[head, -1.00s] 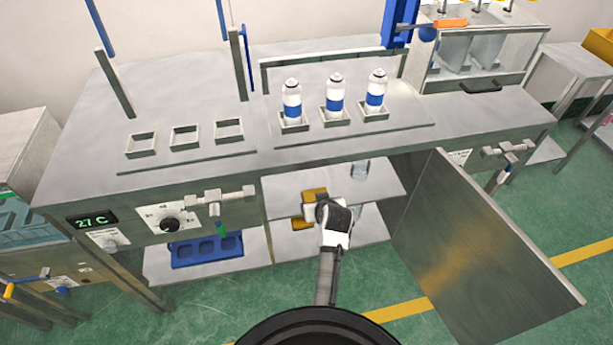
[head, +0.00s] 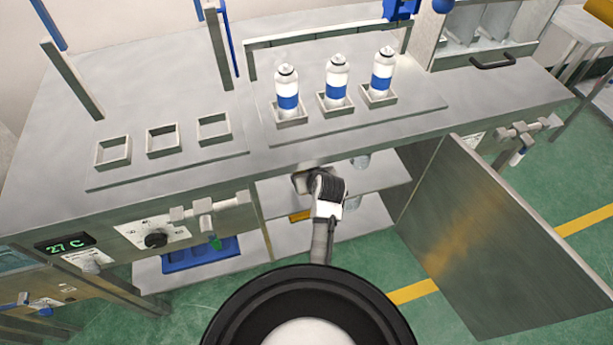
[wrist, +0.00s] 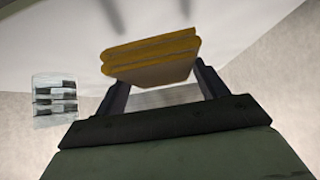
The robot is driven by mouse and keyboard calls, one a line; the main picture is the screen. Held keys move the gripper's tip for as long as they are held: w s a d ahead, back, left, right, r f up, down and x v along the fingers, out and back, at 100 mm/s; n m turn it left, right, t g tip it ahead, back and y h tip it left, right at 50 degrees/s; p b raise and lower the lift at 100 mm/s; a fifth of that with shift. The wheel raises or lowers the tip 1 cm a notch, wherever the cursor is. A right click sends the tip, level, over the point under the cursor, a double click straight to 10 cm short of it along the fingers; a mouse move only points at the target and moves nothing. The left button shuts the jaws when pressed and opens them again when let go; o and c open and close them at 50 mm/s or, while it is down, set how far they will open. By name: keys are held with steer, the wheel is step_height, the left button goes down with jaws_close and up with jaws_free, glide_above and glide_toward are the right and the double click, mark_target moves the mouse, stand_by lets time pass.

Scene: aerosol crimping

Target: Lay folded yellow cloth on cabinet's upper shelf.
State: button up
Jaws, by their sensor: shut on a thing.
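The folded yellow cloth (wrist: 150,55) is between the two fingers of my gripper (wrist: 160,88) in the wrist view, its layered edge showing. In the head view my gripper (head: 308,180) is inside the open cabinet front, at the upper shelf (head: 388,174), below the worktop. The wrist view shows a pale surface close to the cloth; I cannot tell whether the cloth touches the shelf.
A yellow item (head: 299,215) shows lower in the cabinet. The open door (head: 480,240) stands at the right. The worktop (head: 330,145) overhangs the shelf, with cans (head: 337,85) in holders above.

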step_height(320, 180, down, 2)
steer(key=shift+f+b, duration=0.1)
steer(key=shift+b, duration=0.25)
steer(key=shift+r, duration=0.25)
steer(key=shift+f, duration=0.25)
steer(key=o, duration=1)
steer(key=shift+r, duration=0.1)
steer(key=shift+r, duration=0.2)
steer(key=v, duration=1.1)
steer(key=shift+s+d+r, duration=0.1)
steer(key=shift+s+r, duration=0.2)
